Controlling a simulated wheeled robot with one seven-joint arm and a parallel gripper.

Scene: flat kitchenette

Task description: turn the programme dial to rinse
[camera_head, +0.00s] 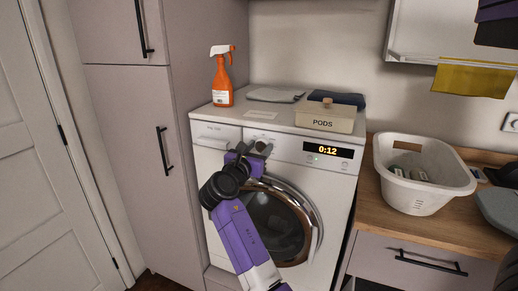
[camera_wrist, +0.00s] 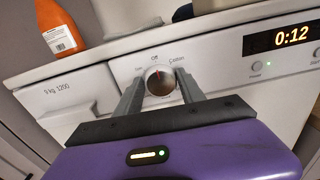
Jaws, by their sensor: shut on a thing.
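The programme dial (camera_wrist: 160,79) is a round silver knob on the washing machine's front panel, seen in the wrist view. Its red mark is near the top, close to the label "Off". "Cotton" is printed at its upper right; the other labels are too small to read. My gripper (camera_head: 256,147) is at the panel, with one grey finger on each side of the dial, shut on it. In the head view the gripper mostly hides the dial. The white washing machine (camera_head: 220,160) has a round door, and its display (camera_head: 328,150) reads 0:12.
On the machine's top stand an orange spray bottle (camera_head: 222,82), a box marked PODS (camera_head: 325,117) and folded cloths (camera_head: 274,95). A detergent drawer (camera_wrist: 75,100) is left of the dial. A white laundry basket (camera_head: 424,198) stands on the wooden counter at the right.

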